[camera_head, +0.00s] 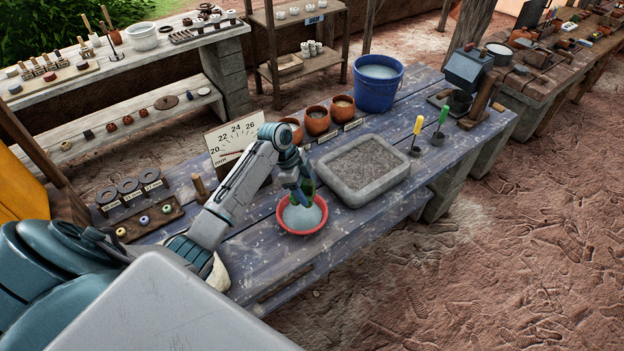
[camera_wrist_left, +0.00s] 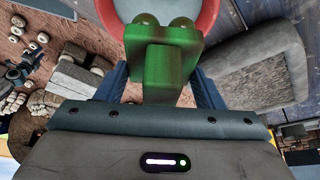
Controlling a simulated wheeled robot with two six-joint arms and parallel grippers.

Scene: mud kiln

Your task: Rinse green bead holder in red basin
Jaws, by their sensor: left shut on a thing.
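The red basin (camera_head: 281,224) stands on the blue plank table and holds pale, cloudy water (camera_head: 302,217). My left gripper (camera_head: 300,196) reaches down over the basin from above. In the left wrist view it is shut on the green bead holder (camera_wrist_left: 170,60), a blocky green piece with two rounded knobs at its far end. The knobs point toward the basin (camera_wrist_left: 207,14), which shows behind them. The arm and fingers mostly hide the holder in the head view, and I cannot tell whether it touches the water. My right gripper is not in view.
A grey stone tray (camera_head: 391,191) stands right of the basin. The table front is mostly clear.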

